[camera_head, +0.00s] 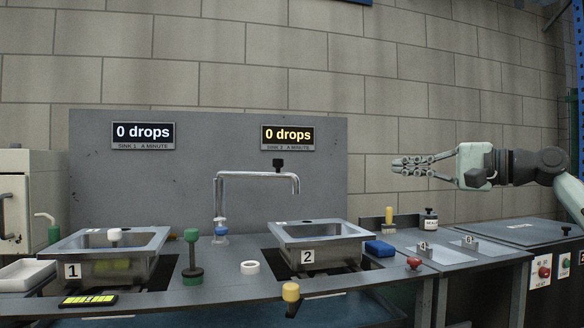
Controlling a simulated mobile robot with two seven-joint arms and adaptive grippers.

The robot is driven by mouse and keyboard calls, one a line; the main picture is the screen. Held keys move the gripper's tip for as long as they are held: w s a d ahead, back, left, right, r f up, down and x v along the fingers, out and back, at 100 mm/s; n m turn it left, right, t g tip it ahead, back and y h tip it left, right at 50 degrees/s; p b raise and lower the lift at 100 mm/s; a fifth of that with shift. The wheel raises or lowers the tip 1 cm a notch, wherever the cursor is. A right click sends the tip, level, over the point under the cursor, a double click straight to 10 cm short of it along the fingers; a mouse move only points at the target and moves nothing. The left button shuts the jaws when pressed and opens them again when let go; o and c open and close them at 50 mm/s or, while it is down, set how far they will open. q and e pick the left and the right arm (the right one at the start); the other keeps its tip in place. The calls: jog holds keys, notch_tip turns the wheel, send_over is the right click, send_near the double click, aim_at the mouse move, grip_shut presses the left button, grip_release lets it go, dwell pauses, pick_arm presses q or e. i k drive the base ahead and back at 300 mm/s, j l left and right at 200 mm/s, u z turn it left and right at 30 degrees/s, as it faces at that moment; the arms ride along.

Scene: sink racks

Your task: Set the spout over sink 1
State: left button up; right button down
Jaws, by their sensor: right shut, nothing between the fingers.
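The metal spout (257,175) rises between the two sinks and bends to the right, so its outlet hangs over sink 2 (320,233). A black knob sits on its top bar. Sink 1 (90,240) stands at the left, marked with a "1" label, with a white knob in it. My right gripper (400,167) is shut and empty, in the air at the right, pointing left, well away from the spout. My left gripper is not in view.
A green dumbbell-shaped handle (191,256) and a white ring (250,267) stand between the sinks. A yellow knob (291,292), a red knob (414,262) and a blue block (379,248) are nearer the right. Two panels (143,135) (288,137) read "0 drops".

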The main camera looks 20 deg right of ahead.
aim_at(277, 163)
jog(key=i, duration=1.25)
